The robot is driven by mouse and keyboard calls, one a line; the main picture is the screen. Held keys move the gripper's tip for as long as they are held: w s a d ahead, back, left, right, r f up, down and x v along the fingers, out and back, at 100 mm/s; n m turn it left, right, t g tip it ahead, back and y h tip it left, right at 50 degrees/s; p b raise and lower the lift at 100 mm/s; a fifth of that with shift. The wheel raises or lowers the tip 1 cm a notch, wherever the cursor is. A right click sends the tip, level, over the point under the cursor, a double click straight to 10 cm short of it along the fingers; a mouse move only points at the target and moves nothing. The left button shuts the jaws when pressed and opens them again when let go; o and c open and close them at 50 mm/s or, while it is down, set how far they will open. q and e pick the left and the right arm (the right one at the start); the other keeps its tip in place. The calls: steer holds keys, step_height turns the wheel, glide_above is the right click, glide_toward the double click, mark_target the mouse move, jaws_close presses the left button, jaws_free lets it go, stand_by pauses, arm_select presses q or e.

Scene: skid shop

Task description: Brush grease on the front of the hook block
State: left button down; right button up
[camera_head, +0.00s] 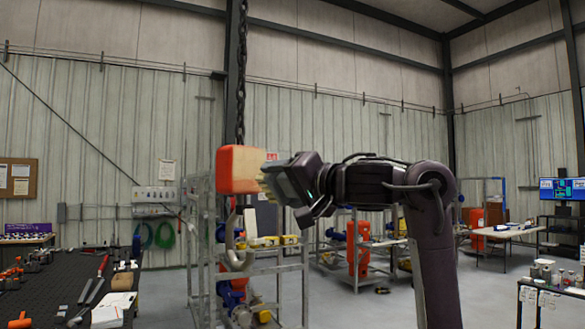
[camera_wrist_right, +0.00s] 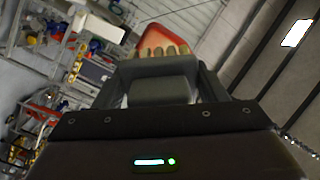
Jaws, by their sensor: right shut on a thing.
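The orange hook block (camera_head: 238,170) hangs from a dark chain (camera_head: 240,75), with a pale hook (camera_head: 237,255) below it. My right gripper (camera_head: 284,181) is just right of the block and is shut on a brush (camera_head: 266,177). The brush's pale bristles point at the block's right side and seem to meet it, but I cannot tell for certain whether they touch. In the right wrist view, the gripper (camera_wrist_right: 163,85) holds the brush (camera_wrist_right: 163,51) with its bristles in front of the orange-red block (camera_wrist_right: 128,42). No grease can be made out. My left gripper is not in view.
A dark workbench (camera_head: 70,285) with tools and papers is at the lower left. A metal rack (camera_head: 205,240) with colored parts stands behind the hook. More shelving and a red hoist body (camera_head: 358,248) stand further back. A small table with jars (camera_head: 553,275) is at right.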

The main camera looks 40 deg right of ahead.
steer(key=shift+a+f, duration=0.1)
steer(key=shift+a, duration=0.05)
steer(key=shift+w+a+p, duration=0.15)
steer(key=shift+w+p, duration=0.1)
steer(key=shift+w, duration=1.4)
steer(key=shift+w+a+p, duration=0.1)
steer(key=shift+w+p, duration=0.15)
steer(key=shift+w, duration=1.4)
steer(key=shift+w+a, duration=0.15)
steer(key=shift+w, duration=1.7)
steer(key=shift+w+a, duration=0.15)
steer(key=shift+w, duration=1.6)
steer(key=shift+d, duration=1.9)
steer(key=d, duration=0.6)
steer(key=shift+w+d, duration=0.4)
